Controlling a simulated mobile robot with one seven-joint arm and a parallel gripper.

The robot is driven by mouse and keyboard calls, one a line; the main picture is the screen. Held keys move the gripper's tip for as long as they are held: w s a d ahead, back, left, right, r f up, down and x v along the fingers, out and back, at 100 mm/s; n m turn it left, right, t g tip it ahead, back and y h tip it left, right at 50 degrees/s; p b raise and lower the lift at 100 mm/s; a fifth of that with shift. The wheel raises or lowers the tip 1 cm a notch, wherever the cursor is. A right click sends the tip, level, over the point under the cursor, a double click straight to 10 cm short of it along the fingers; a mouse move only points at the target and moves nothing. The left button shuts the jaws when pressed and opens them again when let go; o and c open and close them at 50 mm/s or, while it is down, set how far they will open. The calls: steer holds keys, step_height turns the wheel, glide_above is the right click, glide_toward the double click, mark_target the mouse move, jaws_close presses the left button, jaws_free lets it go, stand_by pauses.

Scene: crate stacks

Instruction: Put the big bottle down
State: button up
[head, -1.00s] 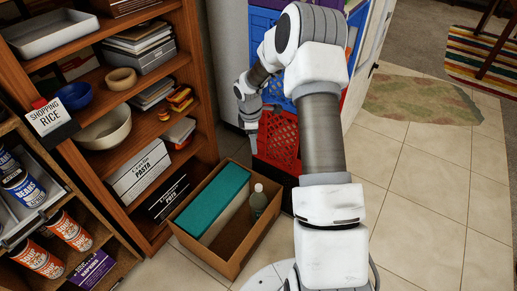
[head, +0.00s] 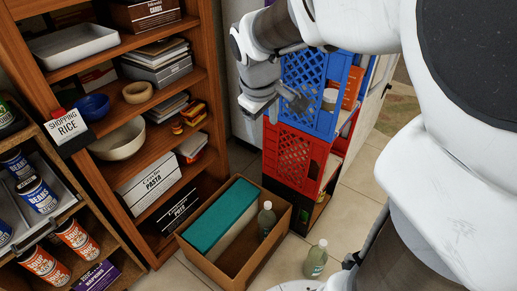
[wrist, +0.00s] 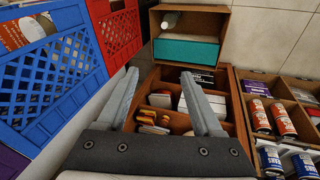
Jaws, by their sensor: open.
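Two pale green bottles with light caps show in the head view. One bottle (head: 316,260) stands upright on the tiled floor, right of an open cardboard box. The other bottle (head: 267,219) stands inside the box (head: 222,268), at its right side; it also shows in the wrist view (wrist: 170,19). I cannot tell for sure which is the big one; the floor bottle is nearer the camera. My gripper (head: 272,106) is open and empty, high beside the blue crate and well above both bottles. In the wrist view my gripper's (wrist: 158,76) fingers are apart with nothing between them.
A blue crate (head: 309,95) stacked on a red crate (head: 293,158) stands close to my gripper. A teal-topped carton (head: 218,215) fills the box's left part. A wooden shelf (head: 195,100) with bowls and boxes is at left. Bare tiles (head: 360,178) lie right of the crates.

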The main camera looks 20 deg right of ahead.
steer(key=s+a+r+m+t+y, duration=0.1)
steer(key=s+a+r+m, duration=0.1)
steer(key=s, duration=0.6)
steer(key=s+a+r+m+t+y, duration=0.1)
steer(key=s+a+r+m, duration=0.1)
steer(key=s, duration=0.6)
steer(key=shift+a+m, duration=0.45)
steer(key=shift+m, duration=0.35)
step_height(320, 180, up, 24)
steer(key=p, duration=2.4)
